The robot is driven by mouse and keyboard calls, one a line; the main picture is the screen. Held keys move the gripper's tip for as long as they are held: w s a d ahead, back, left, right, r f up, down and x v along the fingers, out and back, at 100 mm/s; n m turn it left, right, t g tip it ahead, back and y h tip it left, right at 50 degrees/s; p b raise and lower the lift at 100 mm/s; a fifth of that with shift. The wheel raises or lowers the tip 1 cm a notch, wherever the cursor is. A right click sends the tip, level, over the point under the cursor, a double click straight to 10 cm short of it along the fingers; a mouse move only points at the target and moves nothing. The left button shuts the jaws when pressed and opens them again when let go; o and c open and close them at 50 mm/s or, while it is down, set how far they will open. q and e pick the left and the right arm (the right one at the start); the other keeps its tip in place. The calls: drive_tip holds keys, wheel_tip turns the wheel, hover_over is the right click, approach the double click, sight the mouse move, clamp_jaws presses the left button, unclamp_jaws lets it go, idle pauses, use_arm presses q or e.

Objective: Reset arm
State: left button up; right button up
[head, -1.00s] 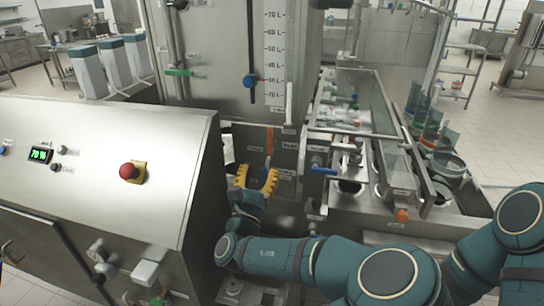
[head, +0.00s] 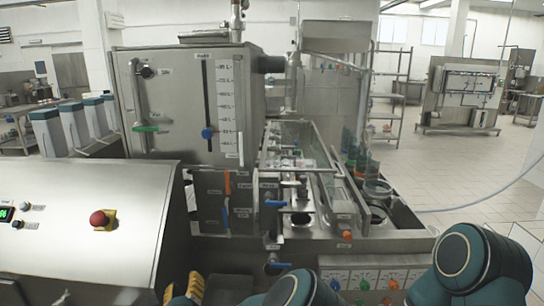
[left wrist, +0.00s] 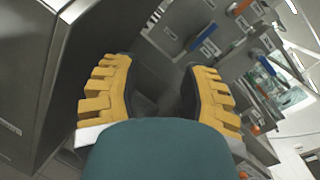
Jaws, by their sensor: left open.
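My left gripper (head: 184,288) shows at the bottom edge of the head view, its two yellow ribbed fingers apart. In the left wrist view the left gripper (left wrist: 160,95) is open, with nothing between its fingers. It is in front of the machine's valve panel, right of the sloped control cabinet (head: 90,200). Teal links of my arm (head: 470,265) fill the bottom right of the head view. My right gripper does not show.
A steel tank (head: 180,100) with a level scale stands behind. The filler line (head: 300,170) runs to the right. A red stop button (head: 98,218) sits on the cabinet. Open floor lies at right.

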use_arm(q)
drive_tip(key=s+f+n+g, duration=0.5)
drive_tip(key=s+f+n, duration=0.25)
drive_tip(key=f, duration=0.35)
drive_tip(key=s+f+n+g, duration=0.6)
drive_tip(key=f+n, duration=0.3)
drive_tip(key=f, duration=0.3)
drive_tip(key=s+d+n+g+h, duration=0.4)
drive_tip(key=s+d+n+h, duration=0.3)
drive_tip(key=d+n, duration=0.4)
drive_tip(key=shift+s+d+r+n+g, duration=0.45)
drive_tip(key=shift+s+n, duration=0.3)
drive_tip(key=shift+n, duration=0.4)
drive_tip(key=shift+d, duration=0.1)
